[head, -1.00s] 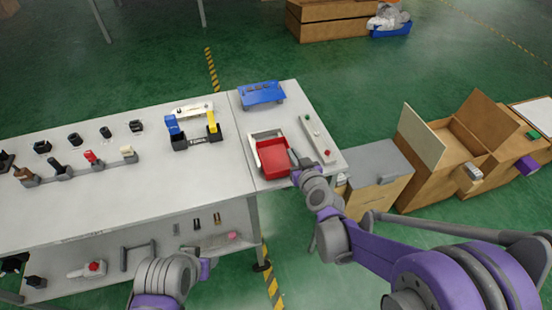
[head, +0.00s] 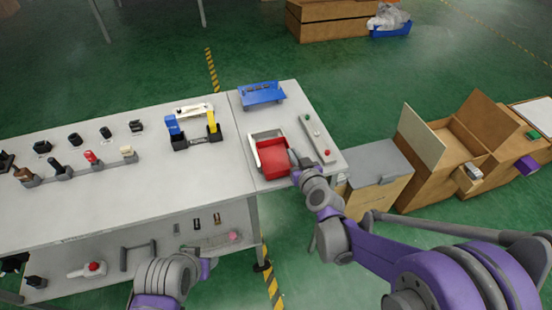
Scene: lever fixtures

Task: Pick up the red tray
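The red tray (head: 274,163) sits in a light-coloured frame (head: 254,151) on the right part of the grey workbench. My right arm comes in from the lower right, and its gripper (head: 293,157) is at the tray's right edge. The fingers are small and partly hidden by the wrist, so I cannot tell whether they grip the tray. My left gripper (head: 205,268) is low in front of the bench, away from the tray; its fingers are not clear.
A blue fixture (head: 262,94) stands behind the tray. A grey strip with buttons (head: 317,139) lies right of it. A blue and yellow lever fixture (head: 194,127) and several small levers stand to the left. A grey-topped box (head: 378,162) and open cartons are right of the bench.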

